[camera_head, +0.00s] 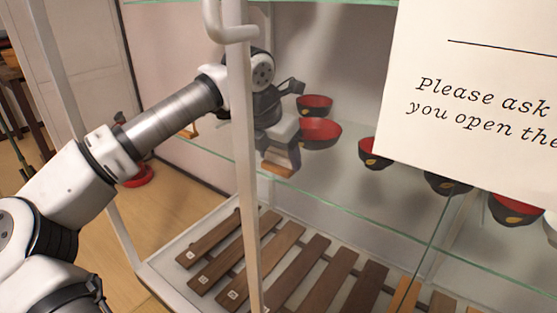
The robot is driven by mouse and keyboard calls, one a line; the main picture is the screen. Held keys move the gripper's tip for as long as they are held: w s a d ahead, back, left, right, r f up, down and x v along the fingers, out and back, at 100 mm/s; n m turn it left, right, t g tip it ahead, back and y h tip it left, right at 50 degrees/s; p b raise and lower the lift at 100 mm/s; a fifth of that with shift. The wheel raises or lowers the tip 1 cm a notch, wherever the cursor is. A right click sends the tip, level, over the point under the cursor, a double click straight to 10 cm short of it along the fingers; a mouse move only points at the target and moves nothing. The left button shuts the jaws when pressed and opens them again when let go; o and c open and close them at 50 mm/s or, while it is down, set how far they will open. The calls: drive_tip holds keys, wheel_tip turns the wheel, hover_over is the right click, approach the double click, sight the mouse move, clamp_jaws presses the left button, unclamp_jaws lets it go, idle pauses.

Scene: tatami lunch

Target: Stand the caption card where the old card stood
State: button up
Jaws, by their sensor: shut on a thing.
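My gripper (284,158) is inside the glass display case, just behind its white upright post. It points down over the glass shelf and is shut on a small wood-coloured piece (277,169), seen low between the fingers. This may be the caption card or its base, but no writing shows on it. The post and my gripper hide part of it. I cannot tell whether it touches the shelf. Red-and-black bowls (320,133) stand just right of my gripper. I cannot make out the old card or its spot.
The white post (246,200) stands close in front of my arm. More bowls (374,154) line the glass shelf (345,207) to the right. Wooden slats (298,272) lie below. A large printed notice (478,90) covers the upper right. Wooden floor (165,208) shows at left.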

drive_tip(key=shift+f, duration=0.15)
drive_tip(key=o, duration=1)
drive_tip(key=shift+f, duration=0.15)
drive_tip(key=shift+o, duration=0.2)
drive_tip(key=p+v, duration=0.3)
drive_tip(key=v, duration=0.9)
drive_tip(key=shift+p, duration=0.3)
